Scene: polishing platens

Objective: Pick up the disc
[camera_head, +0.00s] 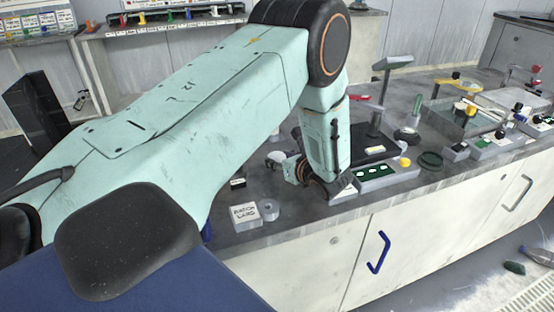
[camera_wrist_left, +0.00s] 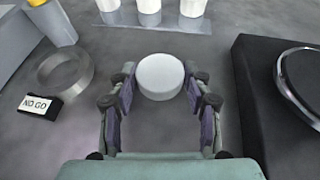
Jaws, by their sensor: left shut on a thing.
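The disc is a plain white round piece (camera_wrist_left: 160,76), seen in the left wrist view between the fingertips at the far end of my left gripper (camera_wrist_left: 160,88). The fingers stand on either side of it and are shut on it. Grey bench surface shows around it, and I cannot tell whether it is lifted clear. In the head view my left gripper (camera_head: 284,166) is low over the bench, partly hidden by its own wrist, with a small white shape (camera_head: 276,156) at its tips. My right gripper is not in view.
In the wrist view, a metal ring (camera_wrist_left: 66,72) and a "NO GO" block (camera_wrist_left: 38,108) lie left. A black block with a round plate (camera_wrist_left: 304,76) stands close on the right. White cylinders (camera_wrist_left: 149,10) stand behind. In the head view, a labelled white box (camera_head: 244,217) sits near the bench edge.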

